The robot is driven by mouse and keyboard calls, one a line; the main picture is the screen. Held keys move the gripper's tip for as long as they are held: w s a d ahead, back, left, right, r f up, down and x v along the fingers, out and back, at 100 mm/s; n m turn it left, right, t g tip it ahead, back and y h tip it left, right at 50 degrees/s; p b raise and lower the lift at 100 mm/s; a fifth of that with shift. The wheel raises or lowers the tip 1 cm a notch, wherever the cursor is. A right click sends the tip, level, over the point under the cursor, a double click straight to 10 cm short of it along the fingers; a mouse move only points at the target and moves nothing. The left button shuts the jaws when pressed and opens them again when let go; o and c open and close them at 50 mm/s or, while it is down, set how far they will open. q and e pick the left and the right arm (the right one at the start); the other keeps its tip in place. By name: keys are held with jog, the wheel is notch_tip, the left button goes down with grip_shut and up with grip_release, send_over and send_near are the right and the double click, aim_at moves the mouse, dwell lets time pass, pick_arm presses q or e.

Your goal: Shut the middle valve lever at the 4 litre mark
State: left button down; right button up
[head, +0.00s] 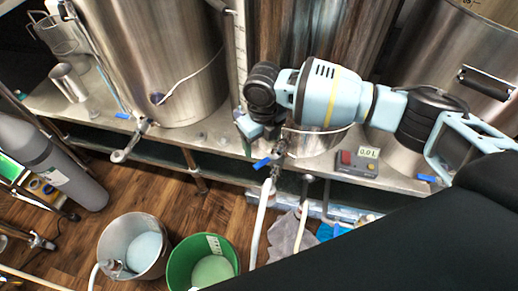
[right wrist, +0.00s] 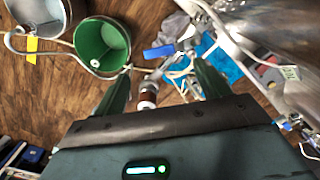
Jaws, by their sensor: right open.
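The middle valve lever (head: 262,163) is blue and sits on the valve below the middle kettle; it also shows in the right wrist view (right wrist: 158,51). A white hose (head: 258,220) hangs down from this valve. My right gripper (head: 258,134) is just above the lever, open and empty. In the right wrist view its fingers (right wrist: 161,72) stand apart, with the lever showing between and beyond their tips. My left gripper is not in view.
A green bucket (head: 230,250) and a steel bucket (head: 160,262) with pale liquid stand on the floor. Other blue levers show at the left (head: 122,116) and right (head: 426,178). A large kettle (head: 165,70) stands left of my gripper. A grey cylinder (head: 70,175) is at far left.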

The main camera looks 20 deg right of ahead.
aim_at(262, 162)
jog(key=shift+s+f, duration=0.1)
jog(key=shift+s, duration=0.05)
jog(key=shift+s+f, duration=0.1)
jog(key=shift+f, duration=0.15)
notch_tip(262, 162, down, 6)
jog(key=shift+r+b, duration=0.1)
jog(key=shift+b, duration=0.25)
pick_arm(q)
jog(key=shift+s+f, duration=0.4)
pick_arm(e)
jog(key=shift+f, duration=0.65)
jog(key=shift+c, duration=0.4)
jog(key=c, duration=1.3)
jog(key=shift+w+a+r+m, duration=0.1)
jog(key=shift+w+m, duration=0.4)
jog(key=shift+m, duration=0.3)
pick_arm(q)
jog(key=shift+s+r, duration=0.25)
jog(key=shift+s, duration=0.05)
pick_arm(e)
jog(key=shift+w, duration=0.1)
